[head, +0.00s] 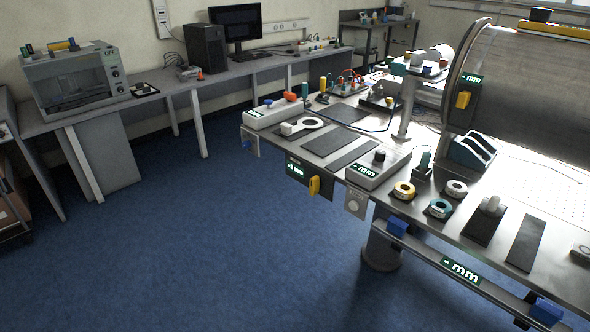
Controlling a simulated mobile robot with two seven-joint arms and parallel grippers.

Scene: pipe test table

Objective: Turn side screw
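Neither of my grippers is in view. Several fittings could be the side screw, and I cannot tell which one it is. A yellow knob (314,186) sticks out from the table's front side, beside a dark display (296,169) with green-white digits ending in "mm". To its right a light plate with a round grey part (352,204) hangs on the same side. Another yellow knob (463,100) sits on the rim of the large grey pipe (530,90), below a display (468,80) reading "- mm". Nothing touches any of these.
The metal test table (468,222) carries tape rolls (439,208), dark mats and small devices. A front rail (450,268) with blue clamps (546,312) runs along its lower right. A side bench (160,100) stands at the back left. The blue floor before the table is clear.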

